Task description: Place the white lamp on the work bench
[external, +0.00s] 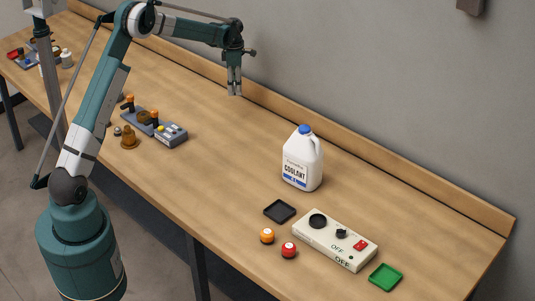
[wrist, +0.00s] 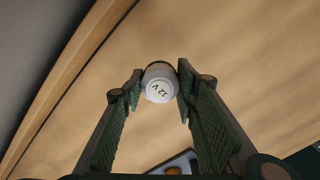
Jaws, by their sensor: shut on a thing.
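My gripper (external: 235,93) points down over the back part of the wooden work bench (external: 215,150). In the wrist view, my gripper (wrist: 158,80) is shut on the white lamp (wrist: 158,91), a small round white piece marked "12 V" between the fingertips. The lamp is too small to make out in the external view. Bare bench top lies behind it in the wrist view. I cannot tell how high the lamp is above the bench.
A coolant jug (external: 303,160) stands mid-bench. A grey fixture (external: 172,135) with lamps is at left. Bench between fixture and jug is clear.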

